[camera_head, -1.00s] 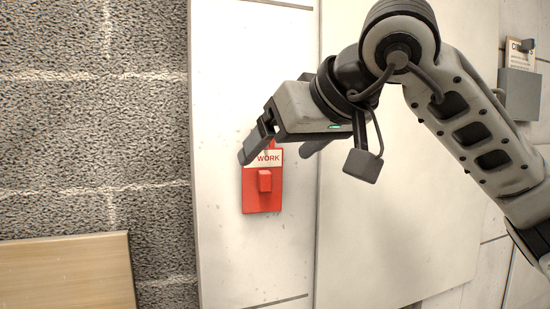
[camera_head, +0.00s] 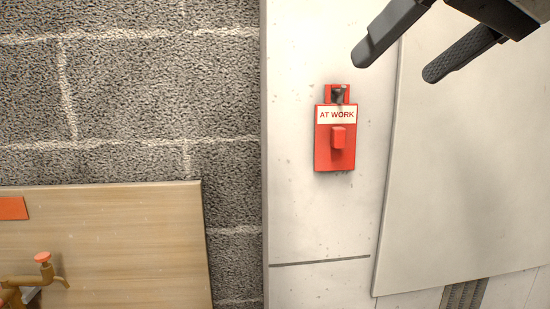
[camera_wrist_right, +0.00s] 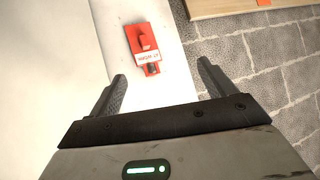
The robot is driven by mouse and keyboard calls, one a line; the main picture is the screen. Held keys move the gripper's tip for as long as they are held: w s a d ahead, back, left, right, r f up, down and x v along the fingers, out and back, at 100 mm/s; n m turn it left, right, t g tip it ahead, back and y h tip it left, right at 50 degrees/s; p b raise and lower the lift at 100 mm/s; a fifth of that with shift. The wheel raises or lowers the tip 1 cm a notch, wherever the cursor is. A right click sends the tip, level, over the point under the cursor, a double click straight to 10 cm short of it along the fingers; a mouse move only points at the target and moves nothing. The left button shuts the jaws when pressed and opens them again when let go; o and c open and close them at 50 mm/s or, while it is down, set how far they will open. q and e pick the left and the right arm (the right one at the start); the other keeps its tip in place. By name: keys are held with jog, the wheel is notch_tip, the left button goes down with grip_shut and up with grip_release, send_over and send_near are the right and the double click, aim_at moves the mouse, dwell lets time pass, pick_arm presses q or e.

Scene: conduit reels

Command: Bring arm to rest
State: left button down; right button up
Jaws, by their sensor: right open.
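My right gripper (camera_head: 412,52) comes in at the top right of the head view, its two dark fingers apart and nothing between them. It also shows in the right wrist view (camera_wrist_right: 160,85), open and empty. A red tag (camera_head: 335,155) with a white "AT WORK" label hangs on a dark hook on the pale wall panel, left of and below the fingers and apart from them. In the right wrist view the tag (camera_wrist_right: 143,42) is upside down, beyond the fingertips. My left gripper is in neither view.
A grey block wall (camera_head: 120,110) fills the left. A wooden board (camera_head: 140,240) stands low at left, with a brass tap (camera_head: 35,275) in front of it and an orange patch on it. A larger pale panel (camera_head: 465,180) stands at right. The space before the tag is clear.

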jog(key=s+a+f+m+g+y, duration=0.2)
jog(key=a+f+m+g+y, duration=0.7)
jog(key=a+f+g+y, duration=0.6)
jog(key=w+d+f+n+t+h, duration=0.45)
jog(key=f+n+t, duration=0.35)
jog(key=n+t, duration=0.5)
jog(key=w+d+f+n+t+h, duration=0.35)
jog(key=w+f+n+t, duration=0.25)
jog(key=f+n+t, duration=0.5)
jog(key=s+d+f+m+g+h, duration=0.1)
jog(key=s+f+m+g+h, duration=0.1)
jog(key=s+f+m, duration=0.3)
jog(key=s+d+f+m+g+h, duration=0.2)
jog(key=s+f+m, duration=0.3)
jog(key=f, duration=0.7)
jog(key=s+d+f+m+g+h, duration=0.1)
jog(key=s+f+m+g+h, duration=0.3)
jog(key=f, duration=0.5)
jog(key=shift+s+d+f+m, duration=0.35)
jog(key=shift+s+m, duration=0.2)
jog(key=shift+m, duration=0.55)
jog(key=shift+r, duration=0.1)
